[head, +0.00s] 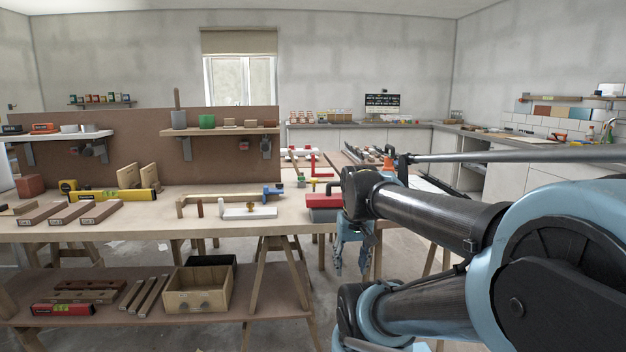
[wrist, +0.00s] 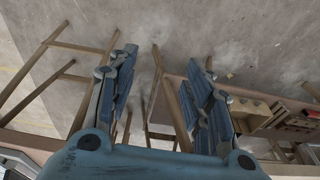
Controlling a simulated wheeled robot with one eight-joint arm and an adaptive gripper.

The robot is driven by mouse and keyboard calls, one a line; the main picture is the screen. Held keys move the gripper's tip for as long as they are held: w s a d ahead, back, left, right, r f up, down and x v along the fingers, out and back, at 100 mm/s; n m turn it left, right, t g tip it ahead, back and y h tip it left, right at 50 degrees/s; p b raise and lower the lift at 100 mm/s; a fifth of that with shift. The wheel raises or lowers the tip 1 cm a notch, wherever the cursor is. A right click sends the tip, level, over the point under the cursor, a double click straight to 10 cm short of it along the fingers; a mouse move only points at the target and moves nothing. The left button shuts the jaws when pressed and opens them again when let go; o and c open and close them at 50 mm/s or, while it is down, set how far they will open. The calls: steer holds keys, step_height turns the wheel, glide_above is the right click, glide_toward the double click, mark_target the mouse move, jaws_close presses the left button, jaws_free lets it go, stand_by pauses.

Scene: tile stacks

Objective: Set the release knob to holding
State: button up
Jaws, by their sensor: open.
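My gripper (head: 351,260) hangs pointing down at the right end of the workbench, below the level of its top. I cannot tell for certain which part is the release knob.
A red case (head: 322,201) lies on the bench close to my arm. A clamp bar with a blue end (head: 272,191) lies behind the white block. A yellow level (head: 112,195) and wood blocks (head: 64,214) are further left. A wooden crate (head: 198,289) sits on the lower shelf.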

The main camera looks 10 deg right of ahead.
steer(key=w+a+r+m, duration=0.2)
steer(key=w+r, duration=1.3)
steer(key=r, duration=0.4)
steer(key=m+g, duration=0.2)
steer(key=m, duration=0.1)
glide_toward(314, 179)
steer(key=f, duration=0.8)
steer(key=shift+w+f, duration=0.25)
steer(key=shift+c, duration=0.5)
jaws_close()
